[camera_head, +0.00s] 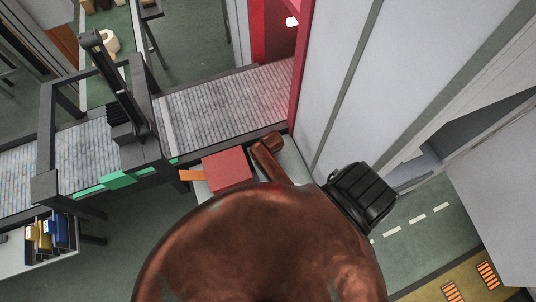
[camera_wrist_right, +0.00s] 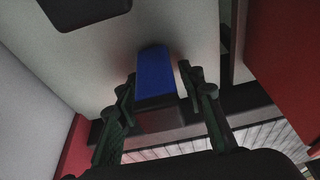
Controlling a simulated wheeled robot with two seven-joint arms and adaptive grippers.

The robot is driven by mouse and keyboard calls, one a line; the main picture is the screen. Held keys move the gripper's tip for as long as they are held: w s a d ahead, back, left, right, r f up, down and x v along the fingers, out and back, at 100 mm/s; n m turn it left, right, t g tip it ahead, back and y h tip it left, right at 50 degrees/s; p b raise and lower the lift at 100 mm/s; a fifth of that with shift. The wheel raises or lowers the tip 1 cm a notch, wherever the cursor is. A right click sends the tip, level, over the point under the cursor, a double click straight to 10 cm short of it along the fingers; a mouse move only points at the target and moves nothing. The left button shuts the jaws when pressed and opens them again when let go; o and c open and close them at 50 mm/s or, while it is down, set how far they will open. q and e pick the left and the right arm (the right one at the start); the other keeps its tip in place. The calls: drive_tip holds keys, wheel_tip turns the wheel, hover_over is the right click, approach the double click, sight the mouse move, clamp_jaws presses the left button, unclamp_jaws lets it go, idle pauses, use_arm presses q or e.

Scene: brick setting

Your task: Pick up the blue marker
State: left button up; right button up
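The blue marker (camera_wrist_right: 155,72) shows in the right wrist view as a thick blue block-like shape with a dark lower end, in front of a pale surface. My right gripper (camera_wrist_right: 158,88) has its two dark green fingers apart, one on each side of the marker. A narrow gap shows between each fingertip and the blue sides, so I see no firm contact. The marker cannot be made out in the head view, where a large copper-coloured shape hides the lower middle. My left gripper is not in view.
In the head view, a red box (camera_head: 228,168) lies beside the conveyor (camera_head: 222,108). A black frame (camera_head: 122,120) spans the belt. A tall pale panel (camera_head: 345,80) stands to the right. Yellow and blue bins (camera_head: 60,230) sit at lower left.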

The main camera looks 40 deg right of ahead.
clamp_jaws()
drive_tip(key=shift+r, duration=0.1)
drive_tip(key=shift+r, duration=0.4)
wheel_tip(320, 180, up, 2)
drive_tip(key=shift+r, duration=0.25)
drive_tip(key=s+r+b, duration=0.2)
drive_tip(key=s+r, duration=0.7)
drive_tip(key=s, duration=0.5)
drive_tip(key=shift+a+r, duration=0.3)
drive_tip(key=shift+a, duration=0.05)
